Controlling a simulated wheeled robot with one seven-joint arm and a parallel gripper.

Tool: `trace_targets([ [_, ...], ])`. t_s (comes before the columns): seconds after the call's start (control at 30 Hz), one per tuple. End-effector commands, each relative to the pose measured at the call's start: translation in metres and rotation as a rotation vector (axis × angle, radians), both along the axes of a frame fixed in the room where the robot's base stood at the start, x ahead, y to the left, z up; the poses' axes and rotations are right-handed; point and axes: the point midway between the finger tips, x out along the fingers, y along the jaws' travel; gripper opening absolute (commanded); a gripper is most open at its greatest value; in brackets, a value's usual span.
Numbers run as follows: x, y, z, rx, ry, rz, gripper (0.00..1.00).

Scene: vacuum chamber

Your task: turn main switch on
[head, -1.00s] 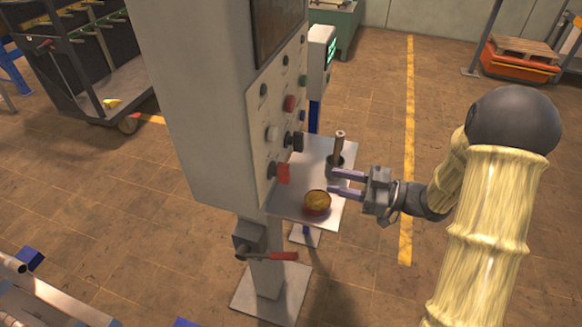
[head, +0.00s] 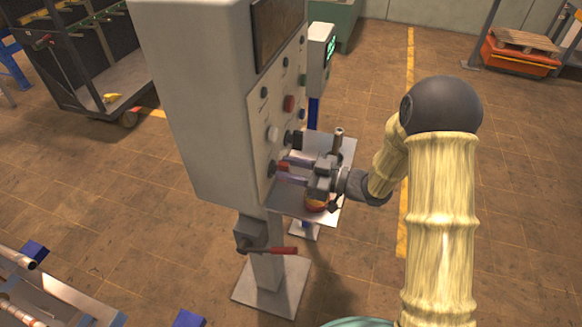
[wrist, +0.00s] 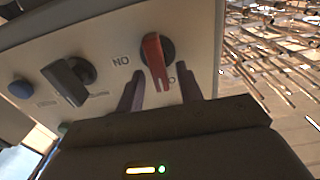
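The control cabinet (head: 195,100) stands in the middle of the head view, with its switch panel facing right. A red rotary switch (wrist: 156,60), low on the panel, sits near partly legible lettering; it also shows in the head view (head: 283,167). A black rotary switch (wrist: 70,80) is beside it, to its left in the wrist view. My gripper (wrist: 160,93) is open, its two fingers pointing at the panel on either side of the red switch's handle. Gaps show between handle and fingers in the wrist view; I cannot tell whether the fingertips touch the panel.
A metal shelf (head: 283,205) juts out below the panel, holding an orange-brown round container (head: 316,203) and an upright cylinder (head: 337,142), close under my gripper. A red-handled lever (head: 270,250) is on the post below. Tiled floor to the right is open.

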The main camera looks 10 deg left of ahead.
Motion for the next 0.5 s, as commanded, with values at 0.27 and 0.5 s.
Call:
trace_targets([
  [0.27, 0.0002, -0.0008, 0.0001, 0.0, 0.0, -0.001, 0.0],
  [0.5, 0.0006, -0.0011, 0.0006, 0.001, 0.005, -0.002, 0.0],
])
